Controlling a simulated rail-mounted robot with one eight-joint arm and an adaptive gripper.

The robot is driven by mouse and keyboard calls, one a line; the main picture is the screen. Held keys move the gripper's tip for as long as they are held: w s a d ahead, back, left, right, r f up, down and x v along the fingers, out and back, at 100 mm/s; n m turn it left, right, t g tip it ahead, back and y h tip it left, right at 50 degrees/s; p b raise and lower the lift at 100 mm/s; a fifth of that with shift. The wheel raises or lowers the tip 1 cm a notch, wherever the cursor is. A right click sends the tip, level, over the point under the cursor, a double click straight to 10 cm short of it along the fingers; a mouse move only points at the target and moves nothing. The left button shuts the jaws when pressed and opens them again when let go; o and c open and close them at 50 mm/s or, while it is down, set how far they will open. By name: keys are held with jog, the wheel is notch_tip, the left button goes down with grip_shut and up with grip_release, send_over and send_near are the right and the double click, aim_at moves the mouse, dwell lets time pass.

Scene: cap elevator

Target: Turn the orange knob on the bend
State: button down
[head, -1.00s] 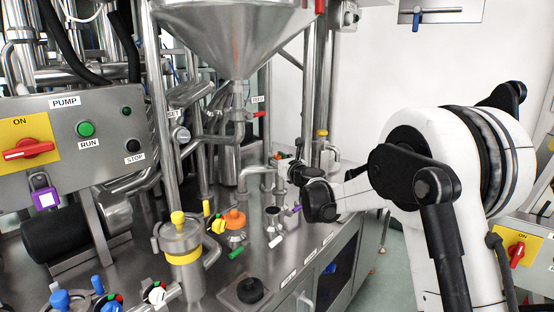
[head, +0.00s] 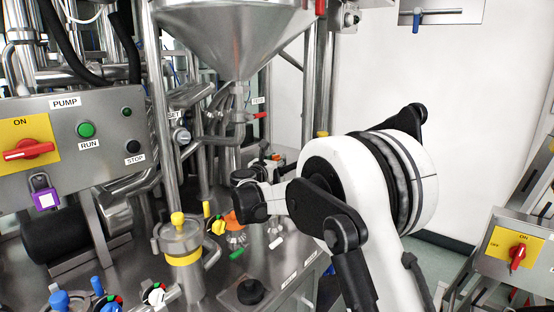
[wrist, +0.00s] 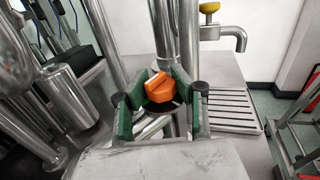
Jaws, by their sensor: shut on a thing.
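In the wrist view, an orange knob (wrist: 160,88) sits between the green-lined fingers of my gripper (wrist: 157,92), which is shut on it. The knob is blocky and appears turned at an angle across the jaws. A dark round part and metal pipe show just below it. In the head view, my gripper (head: 264,162) is at the bent pipes behind the front valves, and my wrist hides most of the knob and bend.
An orange-topped valve (head: 232,220) and yellow-capped filter (head: 178,240) stand close to my wrist. A vertical pipe (wrist: 162,35) rises beside the jaws. A spout with a yellow knob (wrist: 209,7) stands above a slotted drain (wrist: 232,110) to the right.

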jog(key=shift+m+g+h, duration=0.3)
jog(key=shift+m+h, duration=0.3)
jog(key=shift+h, duration=0.3)
jog(key=c, duration=1.3)
grip_release()
jog(key=shift+c, duration=0.2)
notch_tip(320, 180, up, 10)
